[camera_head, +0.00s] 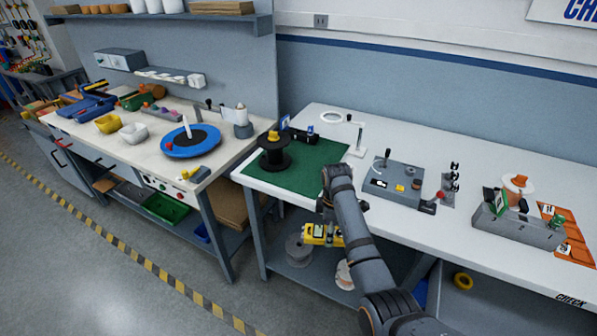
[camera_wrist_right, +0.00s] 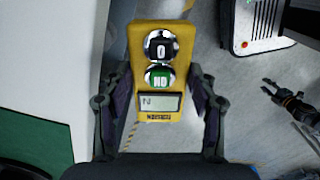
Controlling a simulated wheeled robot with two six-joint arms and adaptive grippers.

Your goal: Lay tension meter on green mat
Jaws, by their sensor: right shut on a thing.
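The yellow tension meter (camera_wrist_right: 158,75) is between the fingers of my right gripper (camera_wrist_right: 160,105), which is shut on it. Its two round dials and small display face the wrist camera. In the head view the meter (camera_head: 322,235) hangs in front of the white table's front edge, below the tabletop, apart from the mat. The green mat (camera_head: 312,172) lies on the table's left end; a corner of it (camera_wrist_right: 30,135) shows in the wrist view. My left gripper (camera_wrist_right: 283,95) shows at the right of the wrist view, fingers apart and empty.
A black spool (camera_head: 274,152) and a small dark device (camera_head: 300,136) stand on the mat's left and back parts. A grey fixture (camera_head: 393,184) sits to the right. The mat's front middle is clear.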

